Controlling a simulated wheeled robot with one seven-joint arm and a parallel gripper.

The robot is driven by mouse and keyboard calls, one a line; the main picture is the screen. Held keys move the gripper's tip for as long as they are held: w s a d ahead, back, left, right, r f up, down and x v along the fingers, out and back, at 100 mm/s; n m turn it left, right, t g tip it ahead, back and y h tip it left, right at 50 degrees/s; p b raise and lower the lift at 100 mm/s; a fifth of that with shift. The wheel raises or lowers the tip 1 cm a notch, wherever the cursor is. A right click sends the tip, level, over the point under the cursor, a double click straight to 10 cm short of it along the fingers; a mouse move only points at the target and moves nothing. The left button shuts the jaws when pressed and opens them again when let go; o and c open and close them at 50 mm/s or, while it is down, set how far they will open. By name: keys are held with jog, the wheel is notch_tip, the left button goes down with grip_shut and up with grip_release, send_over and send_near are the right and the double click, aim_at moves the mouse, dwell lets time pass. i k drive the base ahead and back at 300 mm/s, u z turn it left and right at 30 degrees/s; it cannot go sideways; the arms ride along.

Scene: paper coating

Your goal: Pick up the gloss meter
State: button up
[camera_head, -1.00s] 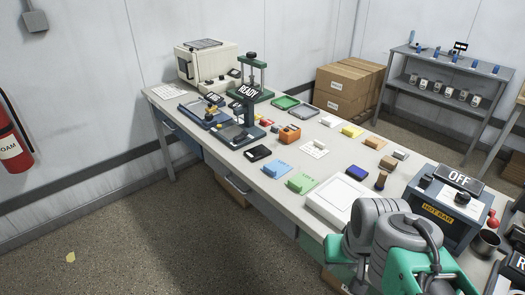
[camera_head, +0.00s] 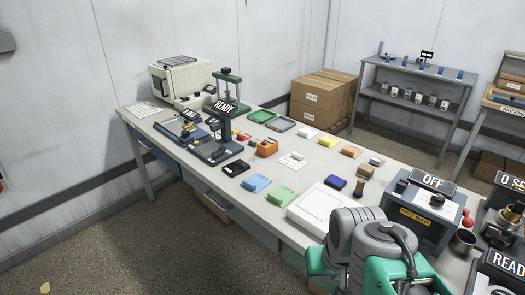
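No label marks the gloss meter, so I cannot tell for sure which item it is. Small candidates lie on the long grey workbench (camera_head: 228,222). One is an orange device (camera_head: 265,147) near the middle, beside the green-topped press. Another is a small dark-blue block (camera_head: 336,183) nearer to me, by the white tray. A flat black item (camera_head: 236,167) lies near the front edge. My green and grey arm links show at the bottom right, but my gripper is out of view.
A HOT BAR box (camera_head: 421,211) with an OFF sign stands near my arm. Coloured blocks and a white tray (camera_head: 318,212) crowd the bench. Floor at the lower left is open.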

aim_at(271, 147)
jog(key=u, duration=0.8)
jog(key=i, duration=0.9)
jog(key=u, duration=0.95)
jog(key=i, duration=0.45)
jog(key=u, duration=0.05)
